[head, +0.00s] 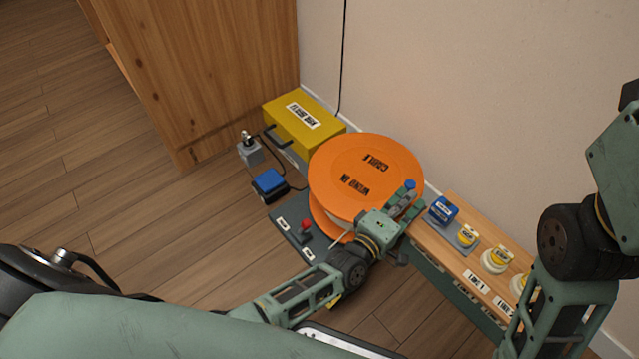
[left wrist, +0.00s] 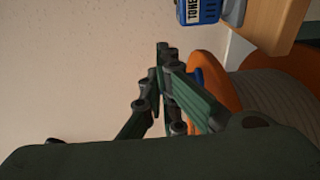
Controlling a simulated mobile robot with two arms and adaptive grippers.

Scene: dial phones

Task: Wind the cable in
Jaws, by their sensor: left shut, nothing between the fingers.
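The orange cable reel (head: 352,174) lies nearly flat by the wall in the head view, with upside-down lettering that seems to read "WIND IN". A small blue knob (head: 411,185) stands at its right rim. My left gripper (head: 407,203) is shut and empty at that rim, close to the knob; I cannot tell whether they touch. In the left wrist view, the closed fingers (left wrist: 164,52) partly hide the blue knob (left wrist: 197,76), with the orange reel rim (left wrist: 218,80) and grey wound layers (left wrist: 275,100) beside them. My right arm shows at the right; its gripper is out of frame.
A yellow box (head: 293,137) stands behind the reel.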

